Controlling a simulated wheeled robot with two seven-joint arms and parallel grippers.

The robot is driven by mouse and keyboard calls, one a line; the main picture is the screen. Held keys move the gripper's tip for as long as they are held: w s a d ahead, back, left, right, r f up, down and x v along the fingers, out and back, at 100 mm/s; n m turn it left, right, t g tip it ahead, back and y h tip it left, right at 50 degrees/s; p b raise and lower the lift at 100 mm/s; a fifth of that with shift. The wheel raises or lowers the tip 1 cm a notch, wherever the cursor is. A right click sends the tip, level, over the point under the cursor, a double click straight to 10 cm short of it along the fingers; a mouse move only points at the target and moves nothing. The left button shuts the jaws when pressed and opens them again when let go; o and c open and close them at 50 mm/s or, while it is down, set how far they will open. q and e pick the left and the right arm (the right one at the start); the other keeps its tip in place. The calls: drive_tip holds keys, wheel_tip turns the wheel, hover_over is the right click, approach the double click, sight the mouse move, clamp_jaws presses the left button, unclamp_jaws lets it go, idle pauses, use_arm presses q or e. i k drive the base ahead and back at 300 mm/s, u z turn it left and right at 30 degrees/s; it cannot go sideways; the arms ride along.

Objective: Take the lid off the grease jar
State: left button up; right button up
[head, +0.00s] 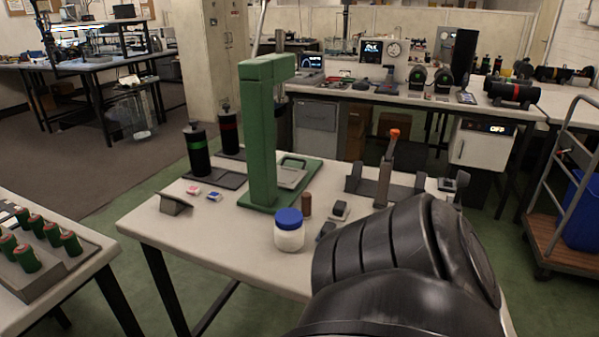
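The grease jar (289,239) is a white jar standing upright near the front edge of the middle table. Its blue lid (289,217) is on top of it. A large black part of my arm, coming in from the lower right, covers the table's right front, just right of the jar. No gripper fingers can be made out in the head view, and my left arm does not show. A small dark piece (326,231) sits between the jar and my arm; I cannot tell what it is.
A green press frame (262,135) stands behind the jar, with a small brown cylinder (307,205) beside it. Two black cylinders (197,150) (229,132) stand at the back left. A grey holder (383,183) is at the right. The table's left front (215,240) is clear.

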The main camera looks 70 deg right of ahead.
sight(291, 241)
drive_tip(key=i, duration=1)
drive_tip(key=z, duration=3.1)
